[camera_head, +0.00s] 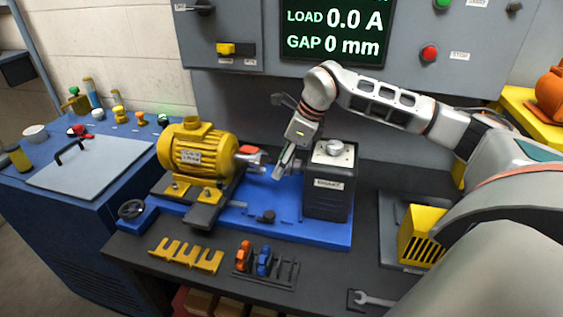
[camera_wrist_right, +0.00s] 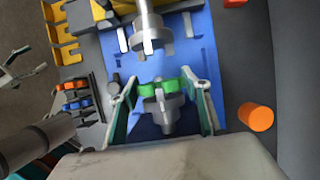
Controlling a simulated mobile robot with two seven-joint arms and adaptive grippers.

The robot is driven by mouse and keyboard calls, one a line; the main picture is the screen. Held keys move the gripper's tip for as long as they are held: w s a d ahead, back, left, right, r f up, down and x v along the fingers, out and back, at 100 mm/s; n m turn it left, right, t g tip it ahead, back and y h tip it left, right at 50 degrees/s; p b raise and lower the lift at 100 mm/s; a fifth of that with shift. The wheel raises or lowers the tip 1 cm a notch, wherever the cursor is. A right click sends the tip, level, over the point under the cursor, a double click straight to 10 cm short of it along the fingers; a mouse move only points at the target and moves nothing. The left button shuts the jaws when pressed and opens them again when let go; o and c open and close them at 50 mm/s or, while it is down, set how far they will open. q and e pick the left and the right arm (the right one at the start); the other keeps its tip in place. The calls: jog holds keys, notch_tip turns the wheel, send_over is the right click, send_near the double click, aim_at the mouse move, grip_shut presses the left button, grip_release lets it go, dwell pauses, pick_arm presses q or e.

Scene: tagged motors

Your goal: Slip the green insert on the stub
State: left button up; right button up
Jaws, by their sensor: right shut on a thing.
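The green insert (camera_wrist_right: 157,87) shows in the right wrist view between the fingers of my right gripper (camera_wrist_right: 162,86), which is shut on it. It lies across the toothed end of the grey stub (camera_wrist_right: 160,118); I cannot tell whether it is seated or just in front. The motor's grey toothed hub (camera_wrist_right: 152,38) faces it across a gap. In the head view my right gripper (camera_head: 280,165) reaches down between the yellow motor (camera_head: 200,150) and the black housing (camera_head: 328,185), hiding the insert. My left gripper (camera_wrist_right: 22,72) shows at the left edge of the wrist view, apparently open and empty.
A blue baseplate (camera_head: 300,229) carries motor and housing. In front are a yellow comb-like piece (camera_head: 186,256) and a rack with orange (camera_head: 243,256) and blue (camera_head: 264,261) inserts. An orange cylinder (camera_wrist_right: 256,117) stands right in the wrist view. A wrench (camera_head: 374,299) lies front right.

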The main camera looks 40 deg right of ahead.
jog(key=o, duration=1.2)
jog(key=shift+r, duration=0.1)
jog(key=v, duration=1.2)
